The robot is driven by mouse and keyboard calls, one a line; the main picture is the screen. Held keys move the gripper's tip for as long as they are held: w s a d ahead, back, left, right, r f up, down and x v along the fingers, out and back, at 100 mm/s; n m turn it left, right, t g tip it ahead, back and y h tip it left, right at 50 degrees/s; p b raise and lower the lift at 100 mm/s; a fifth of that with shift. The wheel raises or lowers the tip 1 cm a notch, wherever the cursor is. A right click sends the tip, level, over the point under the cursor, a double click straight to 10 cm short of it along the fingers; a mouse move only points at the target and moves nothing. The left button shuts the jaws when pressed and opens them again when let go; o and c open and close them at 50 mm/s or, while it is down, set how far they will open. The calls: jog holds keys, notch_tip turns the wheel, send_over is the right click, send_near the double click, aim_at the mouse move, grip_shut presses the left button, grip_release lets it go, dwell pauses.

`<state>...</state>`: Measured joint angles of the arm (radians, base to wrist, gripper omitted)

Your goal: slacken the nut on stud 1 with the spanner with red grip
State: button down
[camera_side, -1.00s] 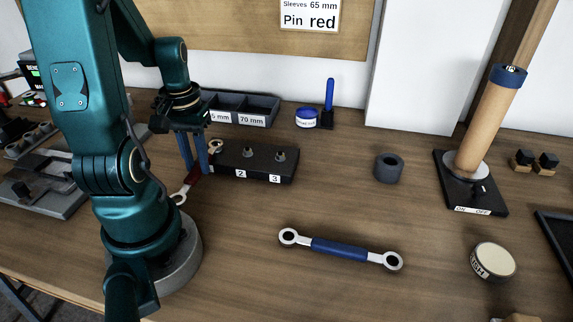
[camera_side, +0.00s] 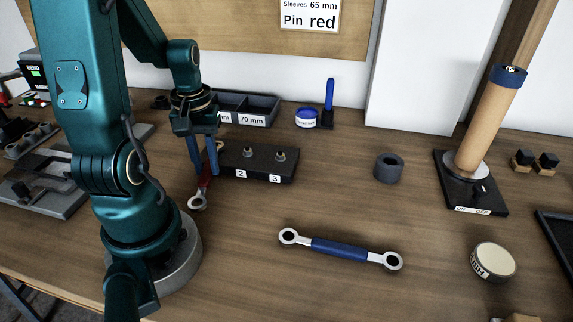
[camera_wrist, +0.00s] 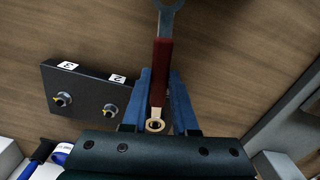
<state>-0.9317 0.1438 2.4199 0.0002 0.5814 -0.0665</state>
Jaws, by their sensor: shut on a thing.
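My gripper (camera_side: 204,171) is shut on the red grip of a spanner (camera_side: 203,184), between its two blue fingers. In the wrist view the red-grip spanner (camera_wrist: 162,68) runs lengthwise between the fingers (camera_wrist: 160,110), with a ring end at each end. The near ring end shows close to my gripper's body. The black stud block (camera_side: 255,163) stands just right of my gripper, with nuts on stud 2 (camera_side: 247,153) and stud 3 (camera_side: 281,156). Stud 1 is hidden behind my gripper in the side view and is not clear in the wrist view.
A blue-grip spanner (camera_side: 338,249) lies in front on the table. A dark grey sleeve (camera_side: 389,168), a round tin (camera_side: 493,262) and a post on a switch base (camera_side: 470,190) stand to the right. Bins (camera_side: 250,108) stand behind the block.

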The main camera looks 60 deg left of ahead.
aim_at(254, 154)
jog(key=shift+w+d+n, duration=0.35)
jog(key=shift+w+n, duration=0.4)
jog(key=shift+n, duration=0.35)
jog(key=shift+w+d+n, duration=0.15)
jog(key=shift+w+n, duration=0.7)
jog(key=shift+n, duration=0.3)
jog(key=shift+w+d+n, duration=0.15)
jog(key=shift+w+n, duration=0.7)
jog(key=shift+n, duration=0.3)
jog(key=shift+w+a+n, duration=0.2)
jog(key=shift+w+n, duration=0.65)
jog(key=shift+n, duration=0.3)
jog(key=shift+w+a+n, duration=0.15)
jog(key=shift+w+n, duration=0.7)
jog(key=shift+n, duration=0.3)
jog(key=shift+w+a+n, duration=0.55)
jog(key=shift+w+n, duration=0.15)
jog(key=shift+n, duration=0.35)
jog(key=shift+w+a+n, duration=0.5)
jog(key=shift+w+n, duration=0.15)
jog(key=shift+n, duration=0.4)
jog(key=shift+w, duration=0.1)
